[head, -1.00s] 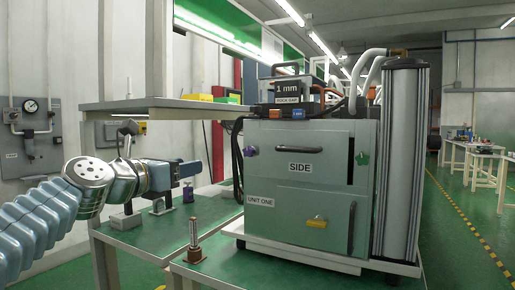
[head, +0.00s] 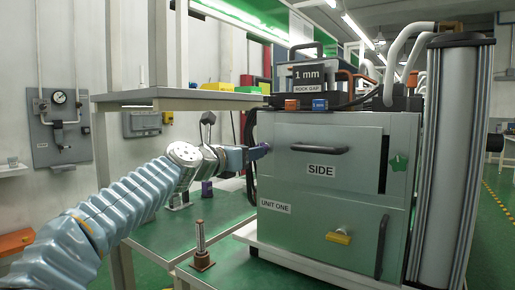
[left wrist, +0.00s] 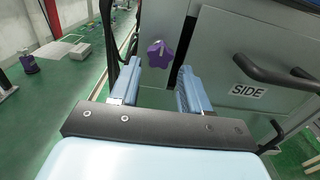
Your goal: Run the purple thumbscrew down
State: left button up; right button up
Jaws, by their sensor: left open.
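The purple thumbscrew (left wrist: 160,54) is a lobed knob with a pale mark on it, on the left part of the grey cabinet's front. In the head view the thumbscrew (head: 264,148) is mostly hidden by my left gripper (head: 250,154). My left gripper (left wrist: 160,68) is open, pointing at the cabinet front. In the left wrist view the knob shows in the gap between the fingertips, with space on each side and nothing gripped. Its exact depth between the fingers is hard to tell. My right gripper is in neither view.
The cabinet (head: 290,237) has a black bar handle (head: 319,149) labelled SIDE below, a green knob (head: 399,163) and a yellow latch (head: 338,238). A metal post on a brown base (head: 201,250) stands on the green bench. A shelf (head: 180,99) hangs above my arm.

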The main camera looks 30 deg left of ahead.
pick_arm(q)
jog(key=w, duration=0.4)
jog(key=shift+w+d, duration=0.1)
jog(key=shift+d, duration=0.05)
jog(key=c, duration=0.8)
jog(key=shift+o, duration=0.2)
jog(key=shift+m, duration=0.4)
